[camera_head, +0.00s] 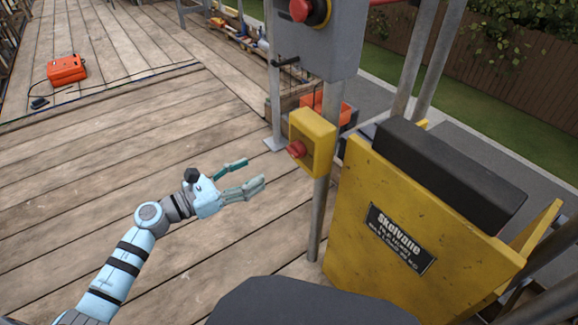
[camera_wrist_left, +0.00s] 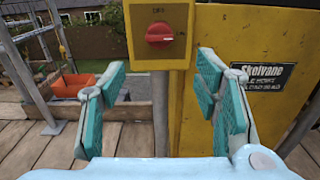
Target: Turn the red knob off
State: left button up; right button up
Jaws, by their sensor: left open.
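A red knob (camera_head: 297,149) sits on the front of a yellow box (camera_head: 318,135) fixed to a grey post. In the left wrist view, the red knob (camera_wrist_left: 159,34) is near the top centre, with its grip bar lying about level. Small marking above it is too small to read surely. My left gripper (camera_head: 255,172) is open and empty, to the left of the yellow box and a little lower than the knob. In the left wrist view, its two teal fingers (camera_wrist_left: 163,75) stand apart, with the knob above and between them. My right gripper is not in view.
A grey box with another red knob (camera_head: 300,10) is above the yellow box. A yellow hoist (camera_head: 360,220) with a black nameplate stands to the right. The grey post (camera_head: 318,215) runs below the yellow box. An orange case (camera_head: 67,69) lies on the wooden deck. Deck around my left arm is clear.

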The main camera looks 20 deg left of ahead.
aim_at(296, 150)
pick_arm(q)
jog(key=b+x, duration=0.1)
jog(key=x, duration=1.1)
jog(key=shift+w+d, duration=0.2)
jog(key=shift+w, duration=0.05)
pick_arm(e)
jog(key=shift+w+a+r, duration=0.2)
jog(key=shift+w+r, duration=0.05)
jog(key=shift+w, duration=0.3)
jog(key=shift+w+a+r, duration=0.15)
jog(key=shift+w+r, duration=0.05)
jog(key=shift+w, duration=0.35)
pick_arm(q)
jog(key=shift+r, duration=0.1)
jog(key=shift+c, duration=0.2)
jog(key=c, duration=1.1)
